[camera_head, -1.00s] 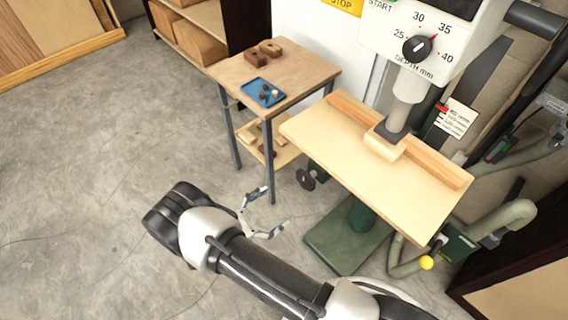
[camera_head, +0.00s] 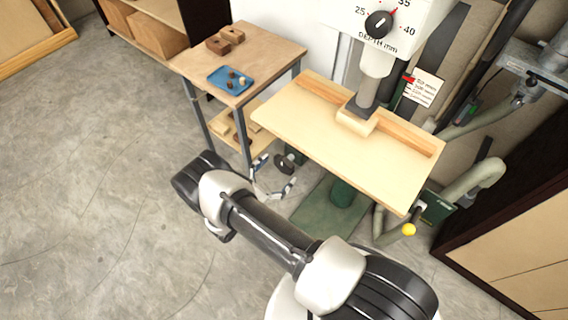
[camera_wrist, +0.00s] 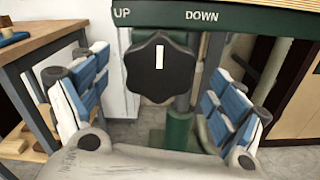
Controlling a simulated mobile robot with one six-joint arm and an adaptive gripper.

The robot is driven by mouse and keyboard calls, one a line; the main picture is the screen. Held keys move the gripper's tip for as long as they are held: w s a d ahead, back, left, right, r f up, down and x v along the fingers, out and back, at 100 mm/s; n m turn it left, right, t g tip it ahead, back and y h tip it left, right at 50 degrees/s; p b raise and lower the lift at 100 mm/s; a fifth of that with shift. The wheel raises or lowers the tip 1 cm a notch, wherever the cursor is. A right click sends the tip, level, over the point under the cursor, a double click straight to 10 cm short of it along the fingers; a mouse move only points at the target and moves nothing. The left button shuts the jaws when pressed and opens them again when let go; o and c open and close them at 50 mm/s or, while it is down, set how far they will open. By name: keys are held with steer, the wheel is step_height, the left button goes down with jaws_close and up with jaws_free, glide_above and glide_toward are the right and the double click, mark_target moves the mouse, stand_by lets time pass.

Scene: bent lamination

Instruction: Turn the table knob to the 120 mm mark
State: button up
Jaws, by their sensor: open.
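The table knob (camera_wrist: 160,67) is a black, lobed knob with an upright white line. It sits below a dark green strip marked UP on the left and DOWN on the right. In the head view, the knob (camera_head: 285,161) is under the near left edge of the wooden table (camera_head: 335,150). My gripper (camera_head: 275,174) is open just in front of the knob. In the wrist view its blue-padded fingers stand left and right of the knob, with gaps on both sides. A white mm scale (camera_head: 425,88) with a red pointer (camera_head: 408,78) is behind the table; its numbers are too small to read.
A side table (camera_head: 255,55) with a blue tray (camera_head: 231,79) and brown blocks stands left of the machine. The floor at left is clear.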

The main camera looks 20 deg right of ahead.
mark_target(282, 166)
steer(key=shift+x, duration=1.8)
steer(key=shift+c, duration=0.5)
steer(key=c, duration=1)
